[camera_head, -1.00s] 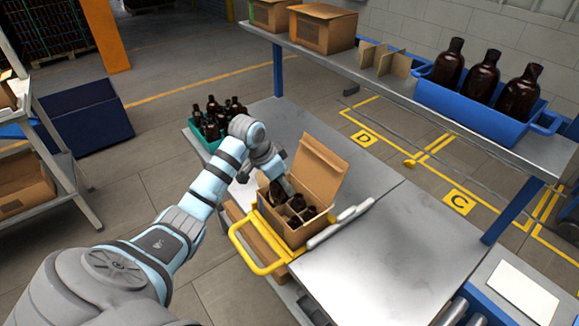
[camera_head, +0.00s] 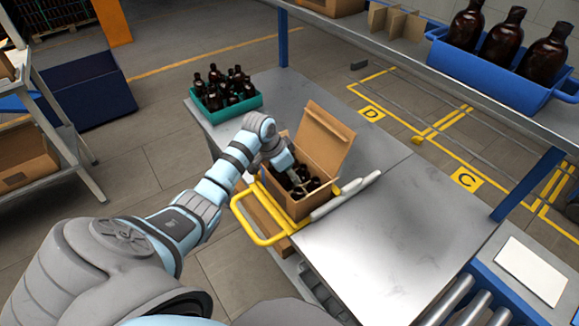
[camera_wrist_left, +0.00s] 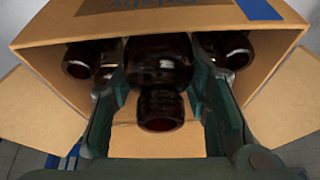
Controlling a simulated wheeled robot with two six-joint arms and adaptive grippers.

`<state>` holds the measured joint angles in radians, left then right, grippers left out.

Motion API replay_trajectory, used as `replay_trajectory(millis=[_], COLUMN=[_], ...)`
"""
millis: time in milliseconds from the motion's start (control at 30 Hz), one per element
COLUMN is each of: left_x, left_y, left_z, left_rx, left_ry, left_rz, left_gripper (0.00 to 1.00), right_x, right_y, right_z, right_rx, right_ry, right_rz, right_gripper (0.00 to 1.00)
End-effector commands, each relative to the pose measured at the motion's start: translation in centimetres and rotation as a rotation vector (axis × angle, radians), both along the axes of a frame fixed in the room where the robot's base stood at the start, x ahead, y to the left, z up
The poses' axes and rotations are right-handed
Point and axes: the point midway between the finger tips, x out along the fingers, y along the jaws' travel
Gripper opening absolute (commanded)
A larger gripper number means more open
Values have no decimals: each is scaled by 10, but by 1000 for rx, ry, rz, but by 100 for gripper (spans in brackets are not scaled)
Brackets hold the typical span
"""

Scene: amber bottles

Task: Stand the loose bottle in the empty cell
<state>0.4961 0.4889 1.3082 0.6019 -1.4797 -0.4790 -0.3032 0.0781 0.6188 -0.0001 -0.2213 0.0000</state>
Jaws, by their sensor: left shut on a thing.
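An open cardboard box (camera_head: 299,208) with its flap raised stands on the table beside a yellow frame. Several dark amber bottles (camera_head: 313,184) are in it, their necks showing. My left gripper (camera_head: 290,178) reaches down into the box opening. In the left wrist view the left gripper (camera_wrist_left: 160,88) is shut on a bottle (camera_wrist_left: 158,65), one finger on each side, with the bottle's mouth toward the camera. Other bottles show at left and right behind the fingers. The base of the held bottle and the cell under it are hidden. My right gripper is not in view.
A teal crate (camera_head: 222,115) of small dark bottles stands at the table's far left. A blue bin (camera_head: 474,66) with large brown bottles is on the shelf above. The metal table (camera_head: 385,235) right of the box is clear.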

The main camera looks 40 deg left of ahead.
Motion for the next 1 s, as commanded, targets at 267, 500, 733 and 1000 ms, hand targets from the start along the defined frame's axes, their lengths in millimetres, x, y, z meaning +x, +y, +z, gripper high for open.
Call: replay_trajectory(millis=[267, 500, 733, 1000], left_x=[1, 1, 1, 1], left_y=[0, 0, 0, 0], left_z=[1, -2, -9, -9], left_rx=[0, 0, 0, 1], left_ry=[-3, -3, -3, -3], left_rz=[0, 0, 0, 1], left_gripper=[0, 0, 0, 66], right_x=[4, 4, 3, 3], right_y=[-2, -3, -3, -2], right_z=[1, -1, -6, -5], right_rx=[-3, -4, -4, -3], right_ry=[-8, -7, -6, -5], right_rz=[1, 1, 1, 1], right_gripper=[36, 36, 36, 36])
